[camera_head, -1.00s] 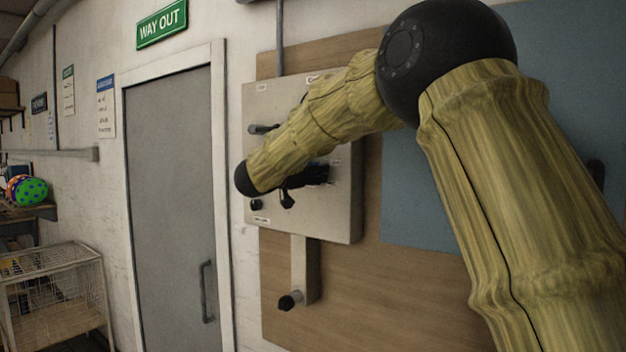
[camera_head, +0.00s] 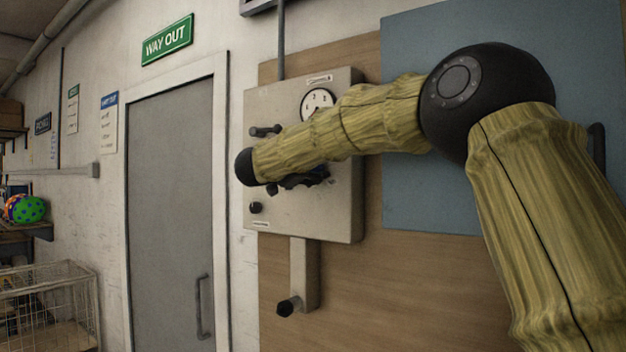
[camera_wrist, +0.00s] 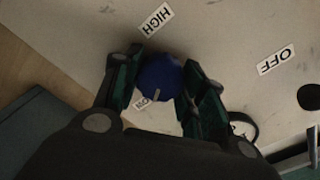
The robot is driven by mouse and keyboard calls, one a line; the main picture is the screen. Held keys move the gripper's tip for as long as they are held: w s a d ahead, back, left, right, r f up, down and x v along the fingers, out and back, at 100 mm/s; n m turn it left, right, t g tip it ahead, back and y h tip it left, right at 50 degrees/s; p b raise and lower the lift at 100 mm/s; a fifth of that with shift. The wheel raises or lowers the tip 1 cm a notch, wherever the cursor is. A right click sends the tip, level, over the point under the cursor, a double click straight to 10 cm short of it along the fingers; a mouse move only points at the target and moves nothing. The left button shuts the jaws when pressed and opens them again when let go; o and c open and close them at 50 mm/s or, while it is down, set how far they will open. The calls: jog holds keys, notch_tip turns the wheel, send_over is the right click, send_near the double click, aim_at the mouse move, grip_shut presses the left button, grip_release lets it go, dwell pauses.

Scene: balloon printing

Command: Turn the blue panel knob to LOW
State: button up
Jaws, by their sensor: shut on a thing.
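The blue knob (camera_wrist: 160,80) sits on the pale panel in the wrist view, with a light pointer mark on its face. My gripper (camera_wrist: 158,88) has its two dark green fingers on either side of the knob and is shut on it. A HIGH label (camera_wrist: 157,19) is above the knob, and an OFF label (camera_wrist: 276,59) is farther right. Another label (camera_wrist: 147,102) below the knob is mostly covered, its word unreadable. The pointer points toward this lower label. In the head view my arm hides the knob; the panel (camera_head: 338,218) shows around it.
A round dial gauge (camera_head: 317,103) is on the panel's upper part. Black knobs (camera_head: 256,208) stick out at its left side. A black-ended post (camera_head: 289,306) juts out below. A grey door (camera_head: 170,200) and a wire cage (camera_head: 45,300) are to the left.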

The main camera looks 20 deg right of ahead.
jog(key=shift+m, duration=0.3)
jog(key=shift+f, duration=0.1)
jog(key=o, duration=0.9)
jog(key=shift+s, duration=0.15)
jog(key=shift+o, duration=0.5)
jog(key=shift+s+a+r, duration=0.1)
jog(key=shift+s+r, duration=0.1)
jog(key=shift+w+f, duration=0.1)
jog(key=shift+w, duration=0.05)
jog(key=v, duration=1.2)
